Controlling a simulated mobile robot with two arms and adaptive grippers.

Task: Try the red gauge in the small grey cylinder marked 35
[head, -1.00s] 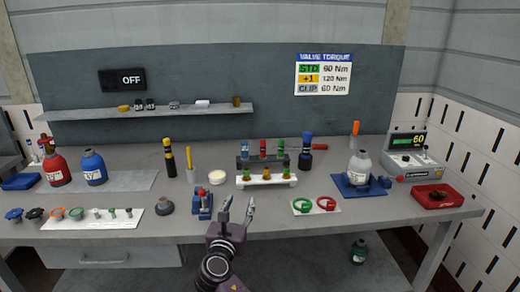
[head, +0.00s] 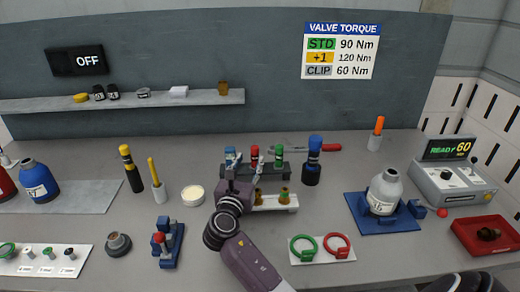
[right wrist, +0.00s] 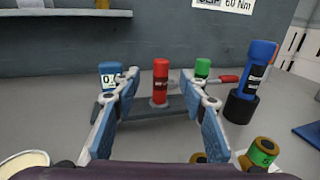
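The red gauge (head: 254,155) stands upright in a dark rack (head: 268,168) between a blue gauge and a green one. In the right wrist view the red gauge (right wrist: 161,72) shows ahead, between and beyond my fingers. My right gripper (right wrist: 159,92) is open and empty, and its fingers appear apart from the gauge. In the head view the right gripper (head: 238,172) covers part of the rack. A small grey cylinder (head: 385,192) stands upright on a blue holder (head: 372,217) at the right; its label is too small to read surely. My left gripper is not in view.
A blue-capped tool (head: 313,160) stands right of the rack. A white stand (head: 286,203) is in front of it. Green and red rings (head: 337,246) lie on a white plate. A red tray (head: 487,238) and a READY 60 unit (head: 450,183) are at the right.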

